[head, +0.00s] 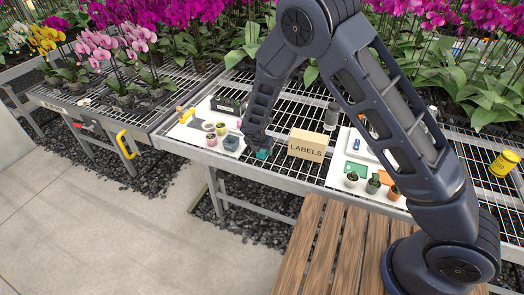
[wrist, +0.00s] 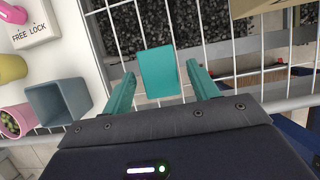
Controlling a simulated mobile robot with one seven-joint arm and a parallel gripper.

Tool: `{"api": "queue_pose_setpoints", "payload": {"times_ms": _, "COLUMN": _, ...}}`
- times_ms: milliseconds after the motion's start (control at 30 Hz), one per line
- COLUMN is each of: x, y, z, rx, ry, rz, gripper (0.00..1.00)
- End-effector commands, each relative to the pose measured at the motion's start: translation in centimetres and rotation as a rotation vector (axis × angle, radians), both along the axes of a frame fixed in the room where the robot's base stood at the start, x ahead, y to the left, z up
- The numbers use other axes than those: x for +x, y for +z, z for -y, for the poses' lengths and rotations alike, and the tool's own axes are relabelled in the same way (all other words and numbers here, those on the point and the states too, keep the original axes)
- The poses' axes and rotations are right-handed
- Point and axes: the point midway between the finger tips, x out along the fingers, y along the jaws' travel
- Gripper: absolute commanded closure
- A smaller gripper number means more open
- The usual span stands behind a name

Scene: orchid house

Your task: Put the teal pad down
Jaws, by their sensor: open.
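The teal pad (wrist: 158,72) is a flat rectangle in the wrist view, over the wire mesh of the bench (wrist: 220,52). My gripper (wrist: 160,76) is open, with one teal finger on each side of the pad and a narrow gap showing at each side. I cannot tell for sure whether the pad rests fully on the wires. In the head view my gripper (head: 259,150) is low over the mesh, between the grey-blue pot (head: 231,143) and the LABELS box (head: 305,146). Only a small teal patch shows there, and I cannot separate pad from fingers.
The grey-blue pot also stands left of my gripper in the wrist view (wrist: 58,102), with a pink pot (wrist: 16,122) and a yellow pot (wrist: 10,68). Right of the LABELS box are a green rectangle (head: 356,170) and several small potted plants (head: 373,183). Bare mesh lies around the pad.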

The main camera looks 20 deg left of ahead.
Motion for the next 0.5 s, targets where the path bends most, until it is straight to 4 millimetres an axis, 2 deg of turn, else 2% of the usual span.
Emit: {"api": "queue_pose_setpoints", "payload": {"times_ms": 500, "x": -3.1, "y": 7.9, "z": 0.0, "rx": 0.002, "ry": 0.000, "rz": 0.001, "gripper": 0.40}}
